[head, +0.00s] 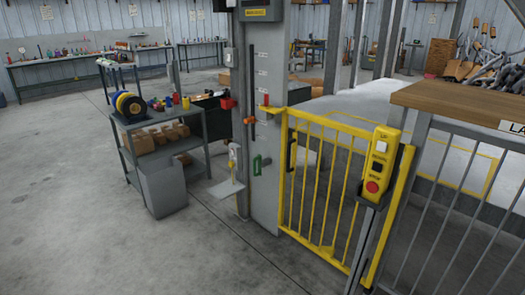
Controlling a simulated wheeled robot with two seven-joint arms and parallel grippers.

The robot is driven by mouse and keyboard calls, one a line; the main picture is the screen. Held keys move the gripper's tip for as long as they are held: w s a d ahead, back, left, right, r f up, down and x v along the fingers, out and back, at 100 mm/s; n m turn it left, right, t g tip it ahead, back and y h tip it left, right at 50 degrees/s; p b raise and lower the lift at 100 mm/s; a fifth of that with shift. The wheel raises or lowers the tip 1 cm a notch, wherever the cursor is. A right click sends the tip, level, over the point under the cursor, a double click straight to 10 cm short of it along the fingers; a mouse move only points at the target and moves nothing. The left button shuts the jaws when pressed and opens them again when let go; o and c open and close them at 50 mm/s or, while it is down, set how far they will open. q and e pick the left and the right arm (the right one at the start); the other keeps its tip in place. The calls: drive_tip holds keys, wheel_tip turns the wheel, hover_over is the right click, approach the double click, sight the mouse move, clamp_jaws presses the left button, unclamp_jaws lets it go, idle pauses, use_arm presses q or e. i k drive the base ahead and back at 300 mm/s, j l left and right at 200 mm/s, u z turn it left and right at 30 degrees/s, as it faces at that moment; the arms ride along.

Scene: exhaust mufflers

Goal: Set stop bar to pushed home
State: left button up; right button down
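I cannot tell for sure which part is the stop bar. A grey post and panel (266,75) stand at the left end of a yellow barred gate (320,175). On the panel are an orange-and-black handle (250,119), a green handle (260,163) and a small red-and-yellow piece (267,108) at the gate's top left corner. A yellow control box (381,165) with a white button, a dark button and a round red button (372,187) is mounted at the gate's right end. Neither of my grippers is in view.
A grey shelf cart (165,140) with boxes and tape rolls stands left of the post, a grey bin (168,190) before it. A wooden-topped counter (470,100) with grey railings fills the right. The floor at front left is clear.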

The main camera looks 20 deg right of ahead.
sight(261, 164)
drive_tip(key=i+l+z, duration=0.15)
drive_tip(key=i, duration=0.55)
drive_tip(key=i+z, duration=0.15)
drive_tip(key=i, duration=0.6)
drive_tip(key=i+j+z, duration=0.1)
drive_tip(key=i, duration=0.6)
drive_tip(key=i+j+z, duration=0.15)
drive_tip(key=i, duration=0.6)
